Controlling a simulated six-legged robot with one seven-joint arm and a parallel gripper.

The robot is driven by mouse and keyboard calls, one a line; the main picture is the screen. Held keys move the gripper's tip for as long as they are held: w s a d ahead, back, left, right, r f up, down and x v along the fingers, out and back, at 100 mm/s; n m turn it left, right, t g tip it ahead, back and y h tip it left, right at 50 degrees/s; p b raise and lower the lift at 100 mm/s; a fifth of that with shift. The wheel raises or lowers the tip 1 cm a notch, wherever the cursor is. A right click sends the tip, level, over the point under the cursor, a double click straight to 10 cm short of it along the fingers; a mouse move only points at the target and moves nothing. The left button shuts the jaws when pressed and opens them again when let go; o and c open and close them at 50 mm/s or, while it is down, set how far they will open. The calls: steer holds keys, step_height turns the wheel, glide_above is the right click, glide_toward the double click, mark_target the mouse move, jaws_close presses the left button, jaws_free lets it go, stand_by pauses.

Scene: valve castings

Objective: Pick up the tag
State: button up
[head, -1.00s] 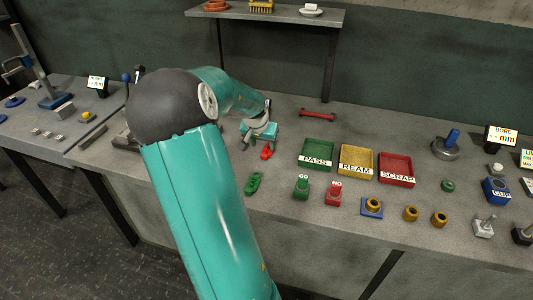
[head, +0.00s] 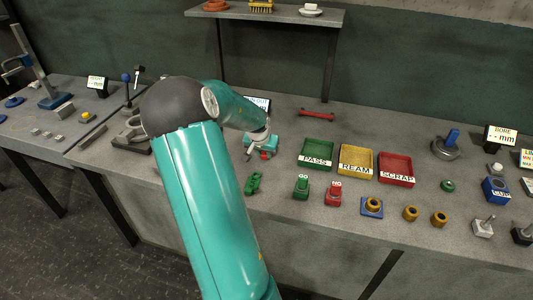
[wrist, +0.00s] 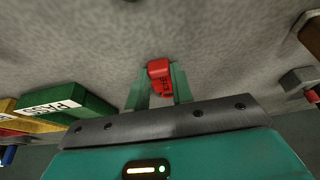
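A small red tag (head: 264,155) with dark lettering lies on the grey bench, partly covered by my gripper. In the wrist view the red tag (wrist: 160,76) is between my two green fingertips. My gripper (head: 260,151) is low over the bench, left of the green PASS tray. In the wrist view my gripper's fingers (wrist: 160,84) stand apart on either side of the tag. I cannot tell clearly whether they touch it.
A green piece (head: 254,183) lies in front of my gripper. To the right are PASS (head: 317,146), REAM (head: 357,154) and SCRAP (head: 397,163) trays, with GO (head: 301,193) and NO (head: 333,197) gauges before them. A small display (head: 257,102) stands behind my gripper.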

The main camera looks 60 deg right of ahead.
steer(key=shift+c, duration=1)
